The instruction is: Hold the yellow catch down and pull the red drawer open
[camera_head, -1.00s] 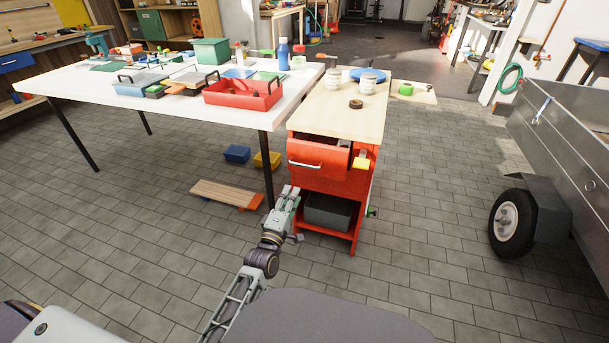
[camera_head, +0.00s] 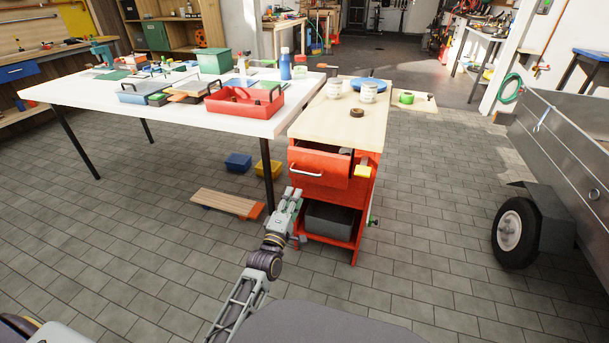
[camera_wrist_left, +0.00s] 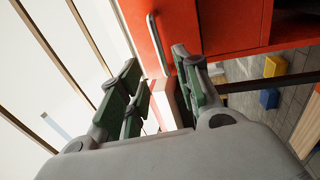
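The red drawer (camera_head: 322,170) stands partly out of the red cabinet under a wooden top. Its silver bar handle (camera_head: 305,171) is on the front; a silver bar (camera_wrist_left: 157,45) on a red face also shows in the left wrist view. The yellow catch (camera_head: 362,172) sits at the cabinet's front right, beside the drawer; nothing touches it. My left gripper (camera_head: 292,192) is just below and left of the drawer front, apart from the handle. In the left wrist view its fingers (camera_wrist_left: 155,82) are spread and empty. My right gripper is not seen.
A white table (camera_head: 190,115) with a red toolbox (camera_head: 243,104) stands left of the cabinet. A grey bin (camera_head: 329,220) is on the cabinet's lower shelf. Planks (camera_head: 227,204) lie on the floor at left. The trailer wheel (camera_head: 514,231) is far right; floor between is clear.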

